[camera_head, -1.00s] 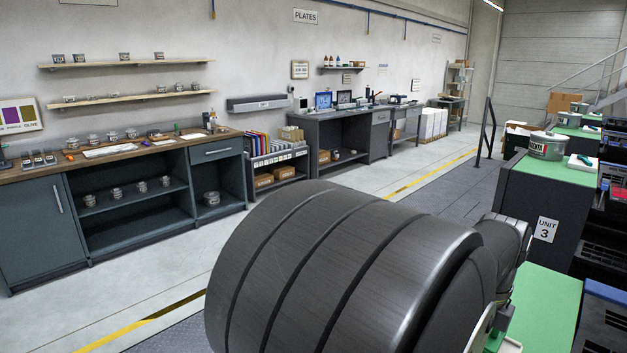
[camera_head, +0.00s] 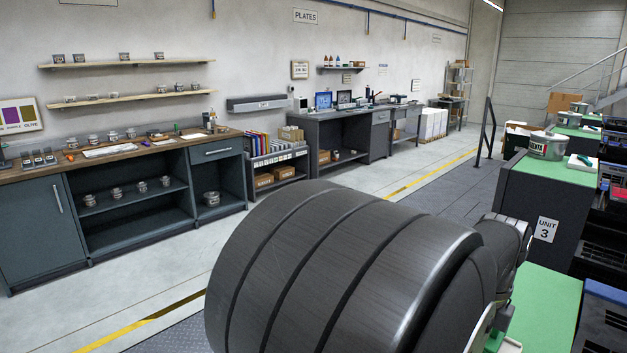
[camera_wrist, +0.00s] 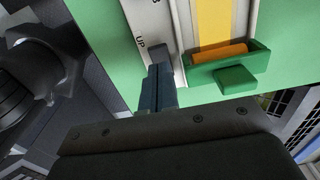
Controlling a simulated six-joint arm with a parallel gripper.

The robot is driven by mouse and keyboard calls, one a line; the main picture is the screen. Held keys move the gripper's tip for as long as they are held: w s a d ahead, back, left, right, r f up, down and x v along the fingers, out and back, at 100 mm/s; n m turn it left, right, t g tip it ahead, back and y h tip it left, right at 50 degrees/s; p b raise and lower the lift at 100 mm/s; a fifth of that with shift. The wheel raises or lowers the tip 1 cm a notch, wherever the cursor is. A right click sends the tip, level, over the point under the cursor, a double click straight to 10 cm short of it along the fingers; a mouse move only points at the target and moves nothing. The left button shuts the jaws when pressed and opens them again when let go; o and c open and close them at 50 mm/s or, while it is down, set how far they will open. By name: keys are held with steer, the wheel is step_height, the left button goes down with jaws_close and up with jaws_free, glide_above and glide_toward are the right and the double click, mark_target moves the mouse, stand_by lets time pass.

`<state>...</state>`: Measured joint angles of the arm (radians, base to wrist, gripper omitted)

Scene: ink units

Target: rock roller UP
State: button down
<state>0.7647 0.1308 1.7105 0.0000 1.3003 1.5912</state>
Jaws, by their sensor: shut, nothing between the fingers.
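In the wrist view, my gripper (camera_wrist: 160,72) is shut and empty, its dark fingers together. The fingertips are at a pale panel (camera_wrist: 150,22) with the printed word UP beside them. They cover what lies under them, so I cannot tell the position of the rocker or whether they touch it. Just right of the fingers, an orange roller (camera_wrist: 220,52) lies in a green holder (camera_wrist: 258,66) at the end of a yellow strip (camera_wrist: 213,20). In the head view the fingers are hidden behind my own arm.
A green block (camera_wrist: 235,80) sticks out from the holder, close to my fingers. The green top (camera_head: 548,310) of the near unit lies at the lower right. Unit 3 (camera_head: 530,225) with a tin (camera_head: 547,146) stands beyond it. A workbench (camera_head: 120,215) runs along the left wall.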

steer(key=shift+f, duration=1.55)
stand_by(0.6)
steer(key=shift+r, duration=3.55)
steer(key=shift+f, duration=3.55)
steer(key=shift+r, duration=0.15)
step_height(320, 180, up, 9)
steer(key=shift+r, duration=0.15)
steer(key=c, duration=2.1)
jaws_free()
